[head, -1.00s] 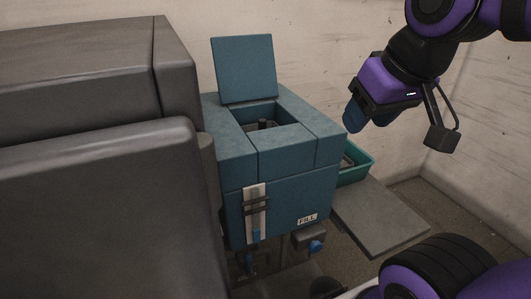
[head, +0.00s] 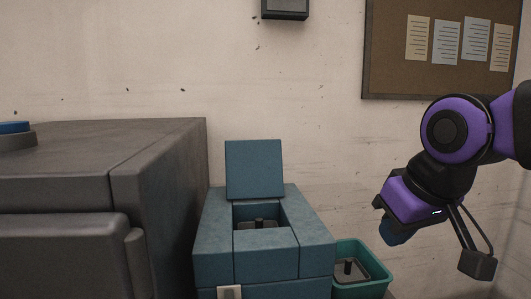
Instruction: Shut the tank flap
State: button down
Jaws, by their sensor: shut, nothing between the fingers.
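The tank (head: 265,257) is a blue-green box at the lower middle of the head view. Its flap (head: 254,169) stands raised at the back edge, leaning slightly back. The square opening in the tank's top is uncovered, and a dark knob shows inside it. My gripper (head: 394,236) is at the right, pointing down and left, apart from the tank and the flap. Its blue fingertips are together, with nothing seen between them.
A large grey machine body (head: 75,170) fills the left, close beside the tank. A green bin (head: 378,277) with a grey piece in it stands right of the tank, below my gripper. A cork board (head: 450,82) and a dark box (head: 285,8) hang on the wall behind.

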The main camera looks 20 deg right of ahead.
aim_at(254, 168)
jog(key=l+u, duration=0.2)
jog(key=l, duration=0.3)
jog(key=l+u, duration=0.2)
jog(key=l, duration=0.35)
jog(key=l+u, duration=0.25)
jog(key=l, duration=0.25)
jog(key=k+l+u, duration=0.2)
jog(key=l, duration=0.3)
jog(key=l+u, duration=0.2)
jog(key=l, duration=0.3)
jog(key=k+l+u, duration=0.1)
jog(key=l+u, duration=0.4)
jog(key=l, duration=1.5)
jog(key=i+l, duration=0.15)
jog(key=l, duration=0.15)
jog(key=i+l, duration=0.2)
jog(key=l, duration=0.1)
